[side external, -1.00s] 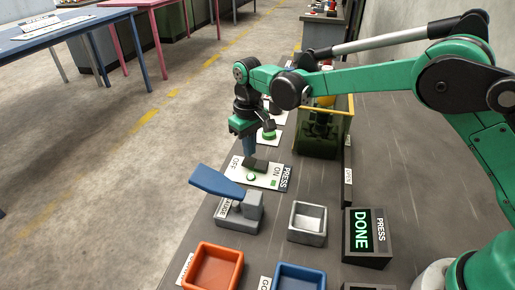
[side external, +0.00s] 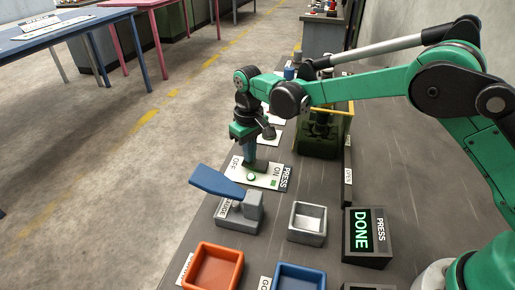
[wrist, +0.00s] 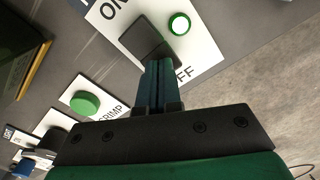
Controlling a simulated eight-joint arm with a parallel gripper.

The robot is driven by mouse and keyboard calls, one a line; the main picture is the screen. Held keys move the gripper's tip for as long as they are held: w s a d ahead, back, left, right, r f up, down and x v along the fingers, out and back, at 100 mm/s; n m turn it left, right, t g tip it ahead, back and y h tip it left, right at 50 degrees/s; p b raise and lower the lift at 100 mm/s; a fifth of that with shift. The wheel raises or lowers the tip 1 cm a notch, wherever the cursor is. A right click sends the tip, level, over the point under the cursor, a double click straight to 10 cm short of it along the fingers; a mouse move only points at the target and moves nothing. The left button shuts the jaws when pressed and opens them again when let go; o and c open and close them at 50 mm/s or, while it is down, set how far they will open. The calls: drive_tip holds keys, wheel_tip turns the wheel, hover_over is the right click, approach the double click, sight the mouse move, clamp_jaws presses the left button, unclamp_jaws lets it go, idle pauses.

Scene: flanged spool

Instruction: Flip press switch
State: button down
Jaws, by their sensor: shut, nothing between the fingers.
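The press switch is a white plate (side external: 241,170) with ON, OFF and PRESS lettering, a dark rocker (wrist: 146,38) and a green-ringed round lamp (side external: 251,178). The lamp also shows in the wrist view (wrist: 179,24). My gripper (wrist: 158,64) is shut and empty, pointing down at the OFF-side end of the rocker. In the side view my gripper (side external: 250,160) stands low over the plate and partly covers the rocker. I cannot tell whether the fingertips touch it.
A blue lever on a grey base (side external: 238,210) stands close in front of the switch. A grey tray (side external: 307,222), a box reading DONE (side external: 367,238), and orange (side external: 215,266) and blue (side external: 298,277) trays lie nearer. A green CRIMP button (wrist: 85,102) sits beside the switch.

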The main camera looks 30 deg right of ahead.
drive_tip(key=shift+f, duration=0.35)
drive_tip(key=shift+r, duration=3.5)
drive_tip(key=shift+s+d+r, duration=0.1)
drive_tip(key=shift+d+r, duration=0.05)
drive_tip(key=shift+r, duration=0.1)
drive_tip(key=s+d+r+m+t, duration=0.1)
drive_tip(key=s+d+r+t, duration=0.2)
drive_tip(key=s+d+r, duration=0.35)
drive_tip(key=s+d+f+m+t, duration=0.2)
drive_tip(key=s+d+t, duration=0.2)
drive_tip(key=s, duration=0.6)
drive_tip(key=shift+s, duration=0.35)
